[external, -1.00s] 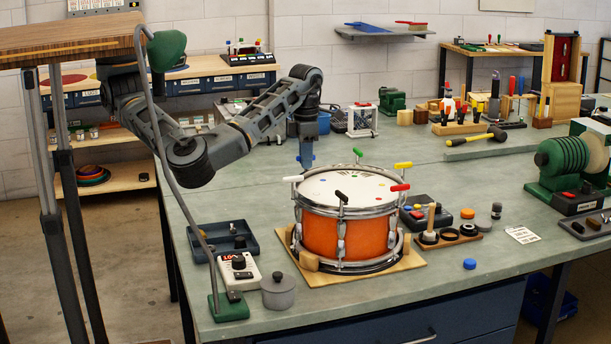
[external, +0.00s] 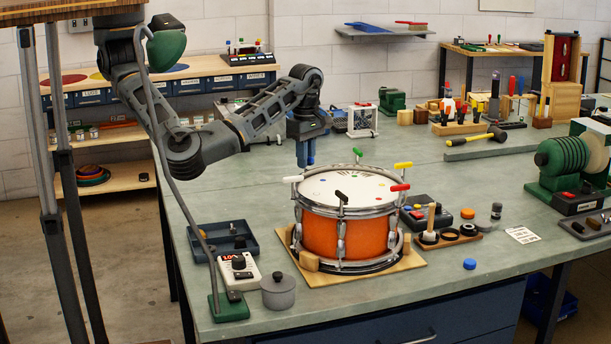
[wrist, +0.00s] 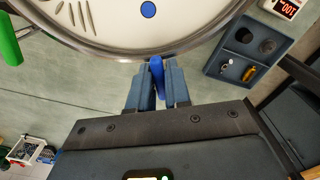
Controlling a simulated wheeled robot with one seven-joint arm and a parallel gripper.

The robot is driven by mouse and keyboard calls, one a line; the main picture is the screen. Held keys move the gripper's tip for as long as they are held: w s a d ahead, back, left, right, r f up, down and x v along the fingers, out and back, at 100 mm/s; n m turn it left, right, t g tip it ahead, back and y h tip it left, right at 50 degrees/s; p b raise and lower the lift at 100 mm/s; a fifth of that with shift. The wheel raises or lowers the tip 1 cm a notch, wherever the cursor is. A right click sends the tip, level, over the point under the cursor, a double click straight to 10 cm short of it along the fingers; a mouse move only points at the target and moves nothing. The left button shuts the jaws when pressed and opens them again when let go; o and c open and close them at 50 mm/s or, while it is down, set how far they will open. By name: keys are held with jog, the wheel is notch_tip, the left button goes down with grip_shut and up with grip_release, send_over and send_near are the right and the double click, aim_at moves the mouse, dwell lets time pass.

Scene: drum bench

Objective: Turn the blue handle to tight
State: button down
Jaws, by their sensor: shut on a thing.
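The orange drum (external: 322,235) stands upright on a wooden board, with coloured handles around its rim. In the wrist view, its rim (wrist: 110,50) and pale head fill the top. The blue handle (wrist: 157,70) sticks out from the rim, next to a blue dot on the head. My gripper (wrist: 157,92) is shut on the blue handle, with one finger on each side of it. In the external view, my gripper (external: 306,162) points down behind the drum's far rim. The blue handle cannot be made out there.
Neighbouring handles are white (external: 292,179), green (external: 358,153), yellow (external: 403,165), red (external: 400,187) and black (external: 341,196). A dark tray (external: 222,240), a meter (external: 238,272) and a grey pot (external: 278,291) stand left of the drum. The bench behind my gripper is mostly clear.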

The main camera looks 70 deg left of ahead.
jog(key=m+p, duration=0.2)
jog(key=m, duration=0.1)
jog(key=m+p, duration=0.1)
jog(key=shift+r+m+p, duration=0.25)
jog(key=shift+m+p, duration=0.1)
jog(key=shift+m, duration=0.05)
jog(key=m, duration=0.2)
jog(key=m+p, duration=0.1)
jog(key=m, duration=0.1)
jog(key=shift+f+m, duration=0.2)
jog(key=shift+m, duration=0.1)
jog(key=m, duration=1)
jog(key=shift+m, duration=0.4)
jog(key=m, duration=1.5)
jog(key=shift+m, duration=2.5)
